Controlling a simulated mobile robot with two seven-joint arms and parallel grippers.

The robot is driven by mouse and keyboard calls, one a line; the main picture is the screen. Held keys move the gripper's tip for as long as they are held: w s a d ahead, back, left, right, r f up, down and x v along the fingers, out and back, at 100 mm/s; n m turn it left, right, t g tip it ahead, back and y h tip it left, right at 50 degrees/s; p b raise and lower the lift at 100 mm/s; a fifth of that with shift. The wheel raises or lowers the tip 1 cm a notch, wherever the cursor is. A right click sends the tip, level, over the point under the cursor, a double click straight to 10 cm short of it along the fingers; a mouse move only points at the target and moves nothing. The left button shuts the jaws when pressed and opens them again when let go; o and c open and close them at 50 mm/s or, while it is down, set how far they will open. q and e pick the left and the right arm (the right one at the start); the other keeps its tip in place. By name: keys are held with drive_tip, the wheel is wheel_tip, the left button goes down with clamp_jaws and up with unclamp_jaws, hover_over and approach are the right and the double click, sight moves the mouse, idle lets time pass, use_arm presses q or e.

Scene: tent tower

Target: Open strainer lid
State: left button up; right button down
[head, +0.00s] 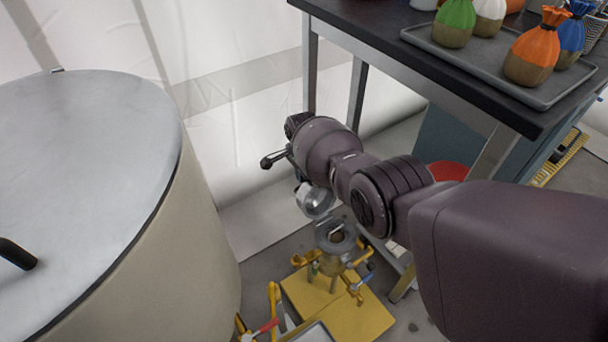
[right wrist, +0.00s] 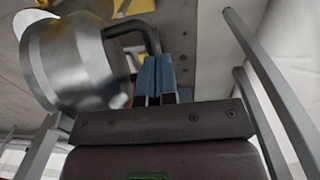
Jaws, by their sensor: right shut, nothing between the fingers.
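A shiny metal cylinder (head: 316,200), seemingly the strainer's lid part, sits tilted just below my right wrist in the head view. Below it a grey metal ring (head: 335,235) stands on a yellow base (head: 345,305). In the right wrist view the metal cylinder (right wrist: 70,62) is large at left, with a dark bent handle (right wrist: 135,28) on its right. My right gripper (right wrist: 157,72) has blue fingertips that are closed together and empty, close beside the handle. I cannot tell whether they touch it. In the head view the wrist hides the fingertips. My left gripper is out of view.
A large drum (head: 105,190) with a flat grey lid stands at left. A dark-topped table (head: 400,62) at upper right bears a grey tray (head: 455,62) with several colourful tied bags. Its legs are close to my right arm. White fabric walls stand behind.

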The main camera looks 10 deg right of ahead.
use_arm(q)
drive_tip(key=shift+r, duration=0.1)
use_arm(e)
drive_tip(key=shift+r, duration=0.15)
use_arm(q)
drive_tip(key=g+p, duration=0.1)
drive_tip(key=p, duration=0.3)
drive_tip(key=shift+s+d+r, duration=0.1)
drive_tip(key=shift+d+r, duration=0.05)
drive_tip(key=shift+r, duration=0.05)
use_arm(e)
wheel_tip(320, 180, up, 11)
drive_tip(key=shift+w+f, duration=0.15)
drive_tip(key=shift+f, duration=0.05)
